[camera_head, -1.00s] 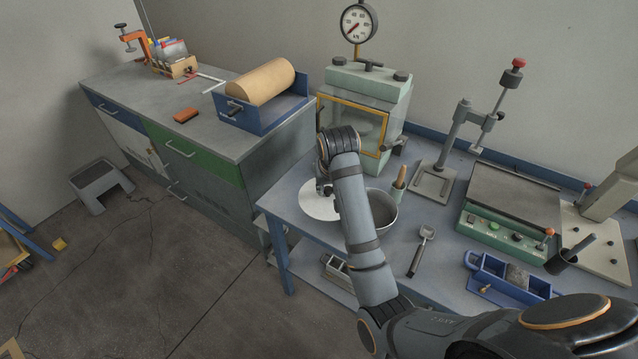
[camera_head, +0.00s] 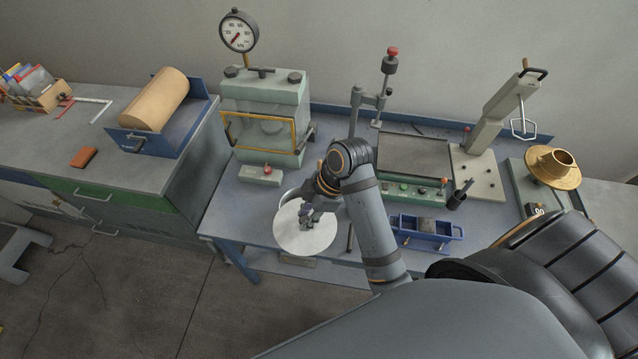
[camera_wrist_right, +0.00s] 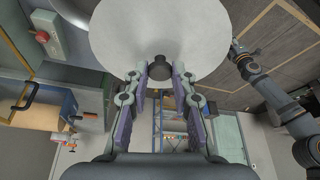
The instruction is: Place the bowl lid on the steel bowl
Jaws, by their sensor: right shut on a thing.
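The bowl lid is a round pale grey disc (camera_head: 313,237) with a dark knob (camera_wrist_right: 160,68). My right gripper (camera_head: 304,219) is shut on the knob, and the lid fills the top of the right wrist view (camera_wrist_right: 160,25). The steel bowl (camera_head: 288,194) stands on the blue bench just behind the lid in the head view. The lid and my gripper hide most of the bowl, leaving part of its rim in sight. The lid appears apart from the bowl, nearer the bench's front edge. My left gripper (camera_wrist_right: 240,52) shows small in the right wrist view, its jaws unclear.
A green press with a gauge (camera_head: 265,105) stands behind the bowl. A red-button box (camera_head: 261,175) is close to the bowl's left. A blue mould tray (camera_head: 425,229) and a green control unit (camera_head: 412,160) lie to the right. The bench's front left is bare.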

